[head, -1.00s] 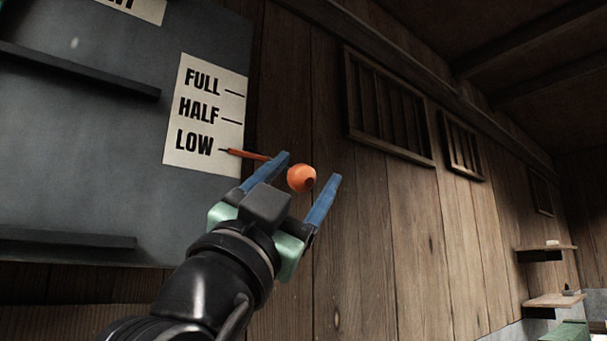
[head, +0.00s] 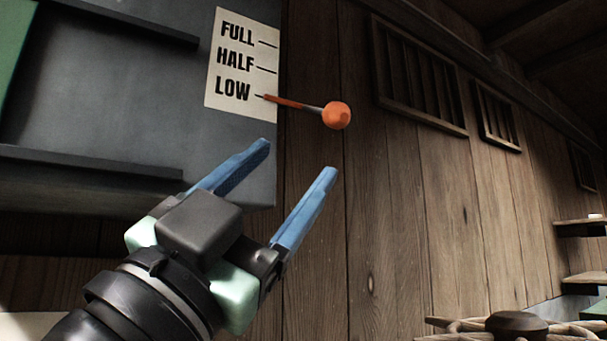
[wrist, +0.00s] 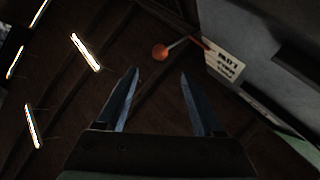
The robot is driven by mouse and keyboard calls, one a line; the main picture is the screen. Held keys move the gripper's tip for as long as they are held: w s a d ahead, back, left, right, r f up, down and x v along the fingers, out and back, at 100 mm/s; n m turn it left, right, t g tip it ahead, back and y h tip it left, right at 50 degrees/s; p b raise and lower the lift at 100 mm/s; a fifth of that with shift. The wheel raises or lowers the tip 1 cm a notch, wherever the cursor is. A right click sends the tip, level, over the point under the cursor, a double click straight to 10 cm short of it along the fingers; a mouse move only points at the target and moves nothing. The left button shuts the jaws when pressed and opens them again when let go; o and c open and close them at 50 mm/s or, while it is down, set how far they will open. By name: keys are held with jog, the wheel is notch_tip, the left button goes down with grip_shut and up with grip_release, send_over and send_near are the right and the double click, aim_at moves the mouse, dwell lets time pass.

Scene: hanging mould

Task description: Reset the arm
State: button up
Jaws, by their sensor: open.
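My gripper (head: 295,163) is in the lower middle of the head view, its two blue fingers spread apart with nothing between them. An orange knob (head: 337,115) on a thin lever sits above and to the right of the fingertips, clear of them. The lever's orange pointer (head: 283,101) points at LOW on a white label (head: 243,62) marked FULL, HALF and LOW. In the wrist view the open gripper (wrist: 158,72) shows with the orange knob (wrist: 160,52) beyond the fingertips.
The label is on a dark grey panel (head: 90,110) with ledges. A plank wall (head: 420,210) with slatted vents (head: 420,75) runs to the right. Small shelves (head: 585,228) stand at the far right. A dark round-topped object (head: 515,325) is at the bottom right.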

dwell(0.5)
jog(key=s+d+f+n+t+y+p, duration=0.1)
jog(key=s+d+n+t+y+p, duration=0.3)
jog(key=n+y+p, duration=0.4)
jog(key=shift+s+n+t+y, duration=0.3)
jog(key=shift+s+n+y, duration=0.15)
jog(key=shift+n+y, duration=2.6)
